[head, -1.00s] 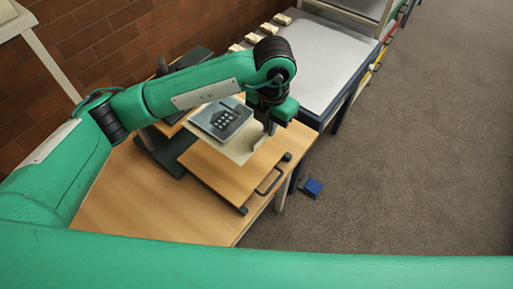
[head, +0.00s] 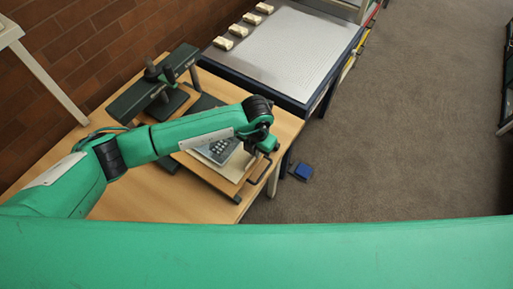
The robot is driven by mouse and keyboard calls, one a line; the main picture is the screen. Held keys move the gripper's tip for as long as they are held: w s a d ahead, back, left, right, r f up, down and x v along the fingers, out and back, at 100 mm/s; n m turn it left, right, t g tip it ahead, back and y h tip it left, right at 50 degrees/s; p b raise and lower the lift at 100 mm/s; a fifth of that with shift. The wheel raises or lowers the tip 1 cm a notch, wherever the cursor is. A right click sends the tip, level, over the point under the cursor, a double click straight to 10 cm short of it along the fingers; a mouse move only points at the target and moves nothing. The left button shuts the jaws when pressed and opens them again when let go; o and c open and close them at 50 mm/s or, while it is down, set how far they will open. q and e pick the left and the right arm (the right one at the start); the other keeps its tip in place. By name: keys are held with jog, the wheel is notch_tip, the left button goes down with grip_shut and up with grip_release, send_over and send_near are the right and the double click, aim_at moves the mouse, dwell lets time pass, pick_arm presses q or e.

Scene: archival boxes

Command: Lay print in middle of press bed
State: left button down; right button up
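The print (head: 217,150), a dark picture on a cream mount (head: 237,170), is over the wooden press bed (head: 207,174), partly hidden by my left arm. I cannot tell whether it rests on the bed or is held just above it. My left gripper (head: 257,151) is at the right edge of the mount, and its fingers are mostly hidden by the wrist, so their opening does not show. The press (head: 152,94), with a dark crossbar and a knob, stands behind the bed. My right gripper is out of view.
The bed sits on a wooden table (head: 160,200), with a dark handle (head: 262,172) at its right edge. A large grey-topped table (head: 290,50) with several pale blocks (head: 237,31) stands behind. A blue object (head: 303,172) lies on the floor. A brick wall is at left.

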pick_arm(q)
jog(key=shift+f, duration=0.1)
jog(key=c, duration=1.6)
grip_release()
jog(key=shift+c, duration=0.2)
jog(key=shift+r, duration=0.25)
notch_tip(320, 180, up, 12)
jog(key=b, duration=0.4)
jog(key=shift+f, duration=0.15)
